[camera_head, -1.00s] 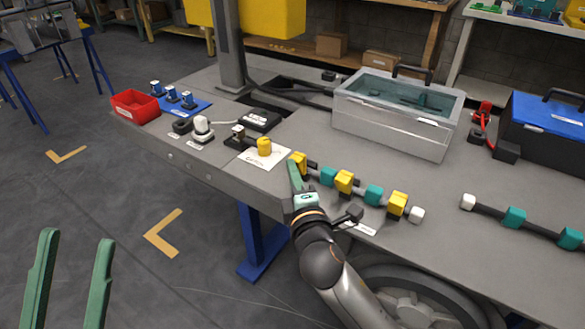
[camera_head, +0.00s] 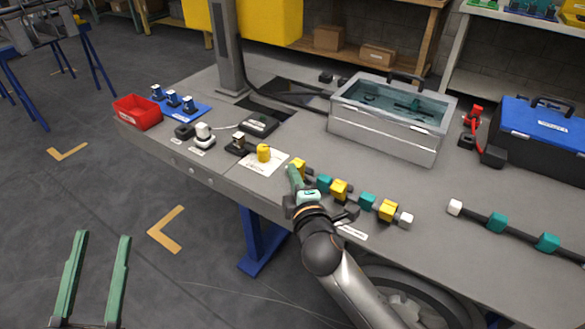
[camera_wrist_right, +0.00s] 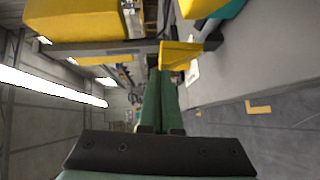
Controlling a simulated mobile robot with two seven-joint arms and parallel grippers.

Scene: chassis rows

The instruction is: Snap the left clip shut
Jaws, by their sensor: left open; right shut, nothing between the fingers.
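A bar with yellow clips and teal blocks lies along the table's front edge. The left clip (camera_head: 299,165) is the yellow one at its far left end; it also shows in the right wrist view (camera_wrist_right: 182,52). My right gripper (camera_head: 292,172) is shut and empty, its green fingertips right beside the left clip. In the wrist view the fingertips meet the clip's edge or nearly so; I cannot tell if they touch. Whether the clip is fully closed is unclear. The middle clip (camera_head: 340,189) and right clip (camera_head: 388,209) sit further along. My left gripper (camera_head: 104,236) is open and empty over the floor.
A yellow cylinder (camera_head: 263,152) stands on a white card left of the clips. Small connectors, a red bin (camera_head: 138,112) and a blue mat are further left. Another bar with teal blocks (camera_head: 497,222) lies right.

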